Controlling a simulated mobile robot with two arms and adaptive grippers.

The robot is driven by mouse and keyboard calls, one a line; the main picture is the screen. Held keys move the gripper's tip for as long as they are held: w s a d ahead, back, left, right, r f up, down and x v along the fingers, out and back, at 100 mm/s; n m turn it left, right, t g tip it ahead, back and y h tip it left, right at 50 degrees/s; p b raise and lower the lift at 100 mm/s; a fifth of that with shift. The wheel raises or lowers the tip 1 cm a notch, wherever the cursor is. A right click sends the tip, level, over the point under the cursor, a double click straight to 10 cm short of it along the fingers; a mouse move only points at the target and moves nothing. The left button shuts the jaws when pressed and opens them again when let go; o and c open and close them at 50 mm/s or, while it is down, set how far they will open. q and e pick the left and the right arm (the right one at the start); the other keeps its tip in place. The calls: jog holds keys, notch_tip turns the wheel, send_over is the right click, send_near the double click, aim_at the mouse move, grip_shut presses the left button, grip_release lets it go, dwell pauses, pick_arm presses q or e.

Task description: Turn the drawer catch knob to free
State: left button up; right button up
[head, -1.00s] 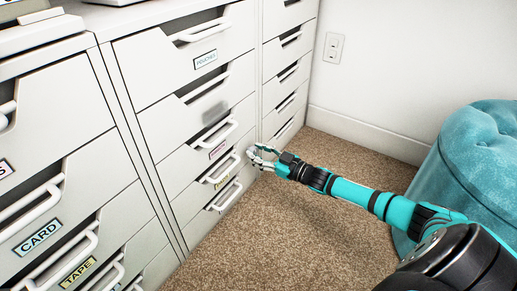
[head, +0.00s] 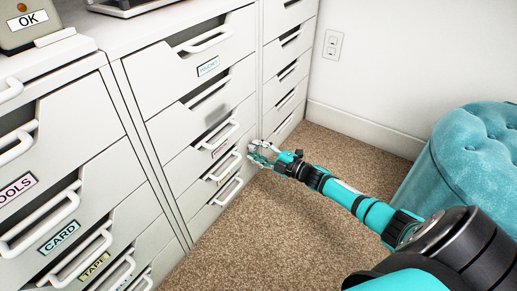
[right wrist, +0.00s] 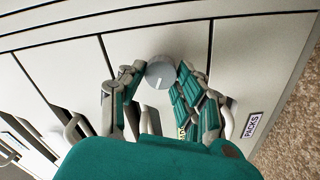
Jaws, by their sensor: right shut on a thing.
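The catch knob (right wrist: 160,73) is a round grey dial with a pale pointer line, on a white drawer front in the right wrist view. The line points toward the lower part of that picture. My right gripper (right wrist: 153,78) has its teal-padded fingers on either side of the knob and is shut on it. In the head view my right gripper (head: 262,152) is at the right edge of the middle drawer column, near the lower drawers. The knob is hard to make out there behind the fingers. My left gripper is not in view.
White drawers with protruding handles (head: 229,192) fill the left. A drawer labelled PACKS (right wrist: 252,125) shows in the right wrist view. A teal tufted ottoman (head: 480,150) stands at the right.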

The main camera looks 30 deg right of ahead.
jog(key=shift+a+f+n, duration=0.1)
jog(key=shift+n, duration=2.2)
jog(key=o, duration=1.1)
jog(key=shift+o, duration=0.2)
jog(key=v, duration=1.2)
